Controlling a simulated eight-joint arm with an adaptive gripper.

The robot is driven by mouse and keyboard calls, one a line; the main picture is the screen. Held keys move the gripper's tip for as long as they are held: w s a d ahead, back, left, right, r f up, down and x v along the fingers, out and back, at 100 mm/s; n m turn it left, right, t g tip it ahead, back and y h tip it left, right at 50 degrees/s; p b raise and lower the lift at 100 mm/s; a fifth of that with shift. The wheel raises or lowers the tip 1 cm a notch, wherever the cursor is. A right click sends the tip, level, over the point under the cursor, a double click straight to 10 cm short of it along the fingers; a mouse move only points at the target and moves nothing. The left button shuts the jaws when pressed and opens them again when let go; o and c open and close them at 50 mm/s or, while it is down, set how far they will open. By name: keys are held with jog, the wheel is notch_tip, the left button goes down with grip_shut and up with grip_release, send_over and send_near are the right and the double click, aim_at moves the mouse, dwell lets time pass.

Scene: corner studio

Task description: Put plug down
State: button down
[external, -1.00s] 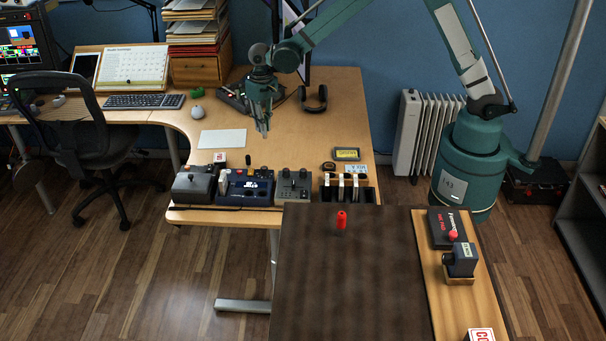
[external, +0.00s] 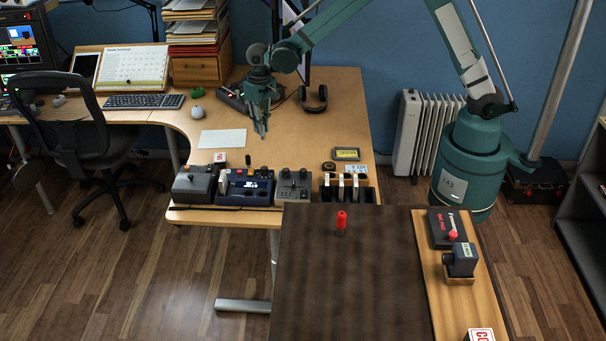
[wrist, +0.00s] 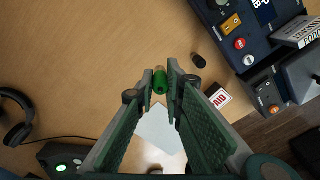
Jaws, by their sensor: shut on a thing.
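My gripper (external: 262,132) hangs over the wooden desk, pointing down. In the wrist view its fingertips (wrist: 161,80) are closed on a small green cylinder, which I take to be the plug (wrist: 160,82). The plug is pinched between the tips, with the tan desk top behind it. In the external view the plug is too small and hidden by the fingers to make out. The gripper appears to be above the desk surface; its exact height cannot be told.
The desk (external: 300,130) has bare wood below the gripper. Nearby are a small black cylinder (wrist: 198,60), a red-and-white box (wrist: 219,96), a white sheet (external: 222,139), headphones (external: 314,99) and control boxes (external: 245,187) along the front edge. A red cylinder (external: 341,222) stands on the dark table (external: 335,290).

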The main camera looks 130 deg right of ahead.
jog(key=w+a+r+n+p, duration=0.2)
jog(key=w+a+r, duration=0.2)
jog(key=w+a, duration=0.35)
jog(key=w+a+r+n+p, duration=0.2)
jog(key=w+a+r, duration=0.2)
jog(key=w+a, duration=0.3)
notch_tip(320, 180, up, 23)
jog(key=n+p, duration=0.9)
jog(key=n, duration=0.4)
send_over(331, 260)
jog(key=shift+r, duration=0.1)
jog(key=shift+f+p, duration=0.35)
jog(key=shift+f, duration=2.8)
jog(key=shift+f, duration=1.85)
